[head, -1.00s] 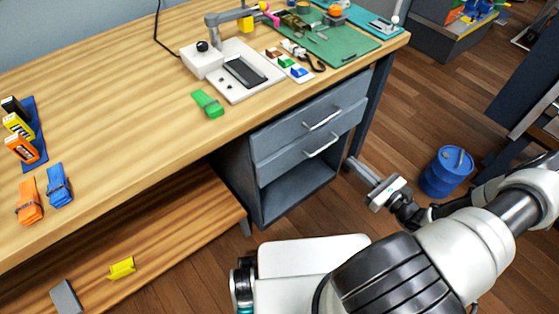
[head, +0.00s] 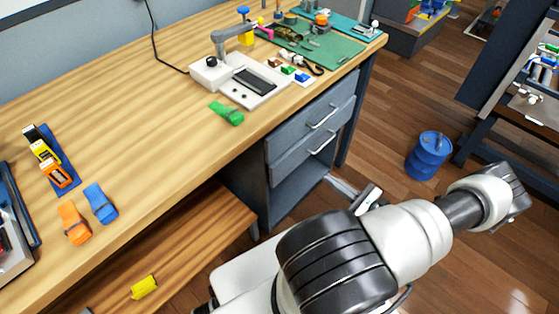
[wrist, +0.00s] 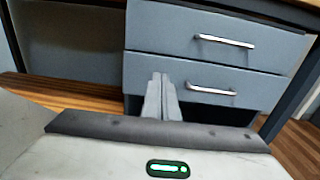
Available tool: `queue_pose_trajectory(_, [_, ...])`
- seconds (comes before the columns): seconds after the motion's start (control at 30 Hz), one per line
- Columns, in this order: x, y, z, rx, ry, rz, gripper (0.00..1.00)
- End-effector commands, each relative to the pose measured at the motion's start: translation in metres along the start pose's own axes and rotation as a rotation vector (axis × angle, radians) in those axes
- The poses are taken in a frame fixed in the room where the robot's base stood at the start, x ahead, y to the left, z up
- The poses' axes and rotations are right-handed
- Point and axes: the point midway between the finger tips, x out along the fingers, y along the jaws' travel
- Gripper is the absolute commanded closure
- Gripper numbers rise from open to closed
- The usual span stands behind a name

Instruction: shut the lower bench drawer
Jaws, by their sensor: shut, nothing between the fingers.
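The lower bench drawer (head: 301,158) is a grey-blue front with a silver bar handle, under a matching upper drawer (head: 311,125). Its front looks nearly flush with the upper one; I cannot tell whether a small gap remains. In the wrist view the lower drawer (wrist: 143,66) fills the middle, with its handle (wrist: 210,90) right of my fingers. My gripper (wrist: 161,76) is shut and empty, its fingertips overlapping the left part of the lower drawer front; contact is unclear. In the head view my gripper (head: 329,179) is low beside the cabinet, partly hidden by my arm.
An open dark compartment (head: 294,196) lies below the drawers. The wooden bench top (head: 150,140) carries a white device, a green mat and coloured bundles. A low wooden shelf (head: 190,235) runs left of the cabinet. A blue drum (head: 428,156) stands on open floor at right.

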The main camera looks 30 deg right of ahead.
Motion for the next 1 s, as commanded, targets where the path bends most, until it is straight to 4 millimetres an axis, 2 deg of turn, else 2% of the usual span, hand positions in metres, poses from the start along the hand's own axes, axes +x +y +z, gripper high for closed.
queue_pose_trajectory(0.1, [-0.002, -0.001, 0.000, 0.000, 0.000, -0.006, 1.00])
queue_pose_trajectory(0.23, [0.011, -0.001, -0.001, 0.001, 0.000, -0.004, 1.00])
queue_pose_trajectory(0.7, [0.106, -0.001, -0.001, 0.001, -0.001, -0.004, 1.00])
queue_pose_trajectory(0.83, [0.124, -0.001, -0.001, 0.000, -0.001, -0.004, 1.00])
queue_pose_trajectory(1.0, [0.135, -0.002, -0.001, 0.000, 0.000, -0.005, 1.00])
